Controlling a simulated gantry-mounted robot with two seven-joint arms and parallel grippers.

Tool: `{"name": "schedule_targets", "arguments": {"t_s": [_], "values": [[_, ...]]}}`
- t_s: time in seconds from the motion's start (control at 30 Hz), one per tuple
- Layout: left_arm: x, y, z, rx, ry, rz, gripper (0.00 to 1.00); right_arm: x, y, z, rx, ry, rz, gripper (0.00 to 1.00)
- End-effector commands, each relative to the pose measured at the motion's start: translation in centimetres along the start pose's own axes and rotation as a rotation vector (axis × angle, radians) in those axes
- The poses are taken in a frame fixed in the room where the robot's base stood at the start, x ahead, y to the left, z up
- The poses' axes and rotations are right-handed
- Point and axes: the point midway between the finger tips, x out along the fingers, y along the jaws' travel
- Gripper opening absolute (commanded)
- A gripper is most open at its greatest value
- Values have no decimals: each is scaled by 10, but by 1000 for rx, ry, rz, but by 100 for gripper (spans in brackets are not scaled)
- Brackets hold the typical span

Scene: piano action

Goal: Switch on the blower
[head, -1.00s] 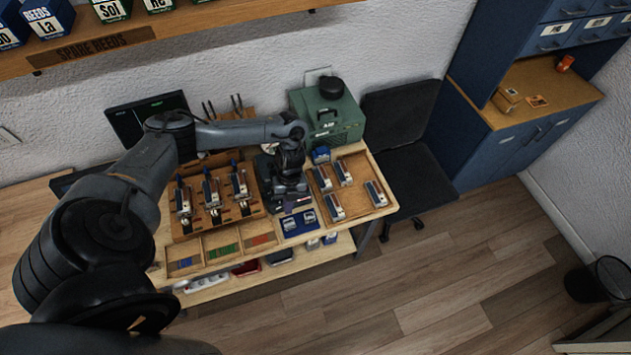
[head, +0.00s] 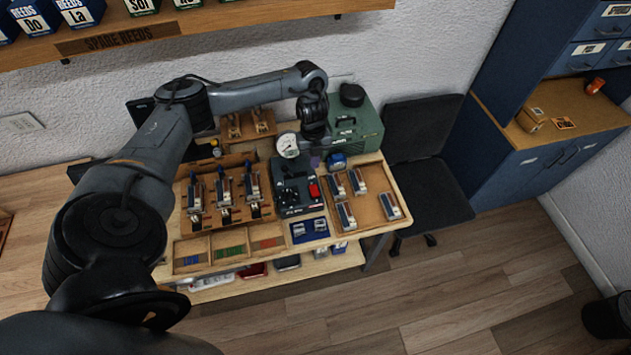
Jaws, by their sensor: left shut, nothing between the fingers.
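A green box-shaped machine (head: 365,128) with a dark carry handle and a round black top part stands at the back right of the bench. In front of it is a dark grey unit (head: 291,188) with a round white gauge (head: 287,145), a red switch-like part (head: 314,190) and black knobs. I cannot tell which of the two is the blower, nor the red part's position. My left gripper (head: 315,160) points down, shut and empty, above the back of the grey unit, right of the gauge. It partly hides the green machine's left side. My right gripper is out of view.
A wooden tray (head: 377,212) with several reed parts lies right of the grey unit. A rack (head: 178,200) with more parts is on the left. A blue mat (head: 309,238) lies in front. A black chair (head: 428,150) stands right of the bench.

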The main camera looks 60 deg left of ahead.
Motion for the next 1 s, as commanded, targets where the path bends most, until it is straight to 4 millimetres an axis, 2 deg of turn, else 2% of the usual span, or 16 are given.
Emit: {"name": "schedule_targets", "arguments": {"t_s": [0.27,0.67,1.0], "values": [[31,1,-1,0,3,4,0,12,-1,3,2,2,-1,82],[104,1,-1,-2,4,2,0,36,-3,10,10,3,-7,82],[134,1,0,0,0,2,0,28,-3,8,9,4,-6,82]]}}
